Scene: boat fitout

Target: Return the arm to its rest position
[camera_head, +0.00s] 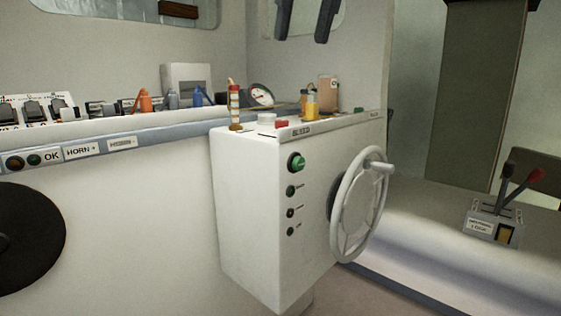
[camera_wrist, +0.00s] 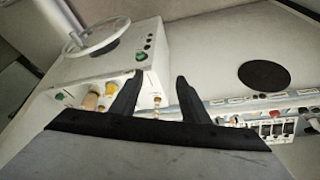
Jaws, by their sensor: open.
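My gripper (camera_head: 301,38) shows at the top of the head view as two dark fingers hanging down, spread apart. In the wrist view my gripper (camera_wrist: 160,80) has both black fingers apart with nothing held between them. It is above the white console box (camera_head: 250,200), apart from it as far as I can see. The rest of my arm is out of the head view, so its pose cannot be told.
The console carries a white handwheel (camera_head: 353,205), a green button (camera_head: 296,163), a red-and-cream striped post (camera_head: 234,105), a round gauge (camera_head: 261,95) and yellow bottle (camera_head: 311,103). A switch panel (camera_head: 35,112) is at left, a lever unit (camera_head: 495,222) at right.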

